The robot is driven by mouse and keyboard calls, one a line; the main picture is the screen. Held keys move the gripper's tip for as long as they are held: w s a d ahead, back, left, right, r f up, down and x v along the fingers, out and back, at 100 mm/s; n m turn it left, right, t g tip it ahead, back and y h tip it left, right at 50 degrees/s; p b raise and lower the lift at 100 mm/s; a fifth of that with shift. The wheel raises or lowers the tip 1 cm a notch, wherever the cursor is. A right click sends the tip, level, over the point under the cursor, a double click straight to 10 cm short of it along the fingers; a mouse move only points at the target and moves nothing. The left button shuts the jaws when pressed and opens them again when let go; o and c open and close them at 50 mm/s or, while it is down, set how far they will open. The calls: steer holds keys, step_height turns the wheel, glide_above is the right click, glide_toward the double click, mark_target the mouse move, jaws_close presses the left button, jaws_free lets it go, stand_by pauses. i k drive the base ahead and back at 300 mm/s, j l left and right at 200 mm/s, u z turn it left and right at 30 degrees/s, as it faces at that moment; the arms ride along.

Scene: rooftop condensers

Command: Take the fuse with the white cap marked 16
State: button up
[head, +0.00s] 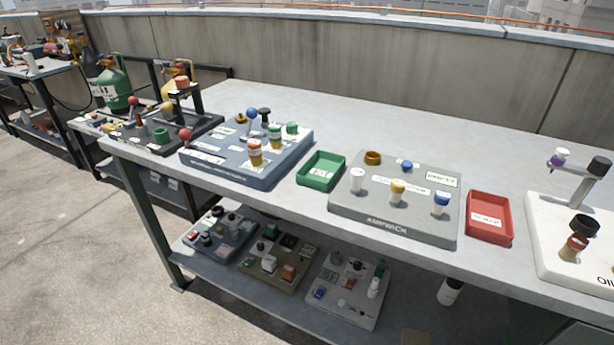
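A grey block (372,211) lettered along its front edge, apparently "AMPBRICK", lies on the tabletop. A white-capped fuse (357,180) stands upright at its left front. A yellow-capped fuse (397,190) stands in the middle of that row and a blue-capped fuse (441,203) at its right. The numbers on the caps are too small to read. A brass-coloured ring (373,157) and a small blue piece (406,165) sit behind the row. My gripper is not in view.
A green tray (312,181) lies left of the block and a red tray (490,236) right of it, both labelled. A blue-grey board (228,178) with knobs stands farther left, a white board (545,240) with a post at right. The tabletop (300,105) behind is clear.

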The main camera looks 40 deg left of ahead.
mark_target(357, 175)
steer(key=u, duration=0.95)
